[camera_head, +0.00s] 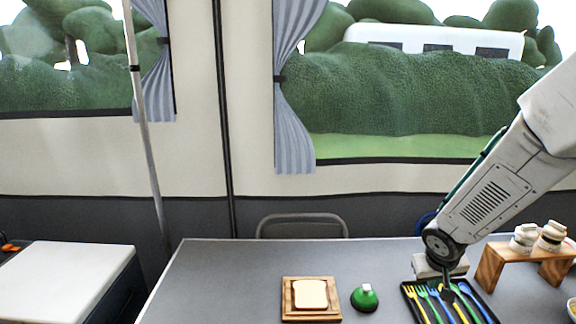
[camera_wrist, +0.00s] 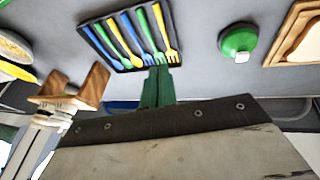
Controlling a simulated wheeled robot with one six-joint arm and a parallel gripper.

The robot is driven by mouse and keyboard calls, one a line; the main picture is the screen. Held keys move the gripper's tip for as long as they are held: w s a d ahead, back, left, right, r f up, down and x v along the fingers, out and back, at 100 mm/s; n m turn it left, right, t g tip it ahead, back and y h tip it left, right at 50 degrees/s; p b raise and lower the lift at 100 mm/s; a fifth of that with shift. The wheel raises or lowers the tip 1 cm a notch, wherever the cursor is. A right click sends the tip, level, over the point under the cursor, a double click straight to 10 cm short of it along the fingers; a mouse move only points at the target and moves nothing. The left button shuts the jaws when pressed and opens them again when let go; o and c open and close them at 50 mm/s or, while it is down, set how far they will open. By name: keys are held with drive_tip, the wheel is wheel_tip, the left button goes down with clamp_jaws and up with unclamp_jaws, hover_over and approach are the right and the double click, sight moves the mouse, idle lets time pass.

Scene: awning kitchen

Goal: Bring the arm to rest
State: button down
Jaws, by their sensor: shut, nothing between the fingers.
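My arm reaches in from the right of the head view and bends down at its wrist. My gripper (camera_head: 447,291) points down over the cutlery tray (camera_head: 409,300). In the wrist view my gripper (camera_wrist: 159,70) shows as two green fingers pressed together, with nothing between them. Its tips overlap the near edge of the tray (camera_wrist: 98,52) in that picture. I cannot tell whether they touch it. The tray is dark and holds several blue, green and yellow forks and other cutlery.
A toast slice (camera_head: 310,294) lies on a wooden board (camera_head: 311,318). A green, dome-shaped object (camera_head: 364,298) stands between board and tray. A wooden stand (camera_head: 490,268) with white jars (camera_head: 525,237) is right of my wrist. The grey table's (camera_head: 220,275) left side is clear.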

drive_tip(key=s+a+r+g+y, duration=0.1)
drive_tip(key=s+a+r, duration=0.2)
drive_tip(key=s+r, duration=0.3)
drive_tip(key=s+a+r+y, duration=0.1)
drive_tip(key=s+a+r, duration=0.2)
drive_tip(key=s+r, duration=0.4)
drive_tip(key=s+a+r+g, duration=0.1)
drive_tip(key=s+a+r, duration=0.2)
drive_tip(key=s, duration=1.1)
drive_tip(key=shift+s+a+r+n+g+y, duration=0.3)
drive_tip(key=shift+r+y, duration=0.1)
drive_tip(key=shift+r, duration=1.3)
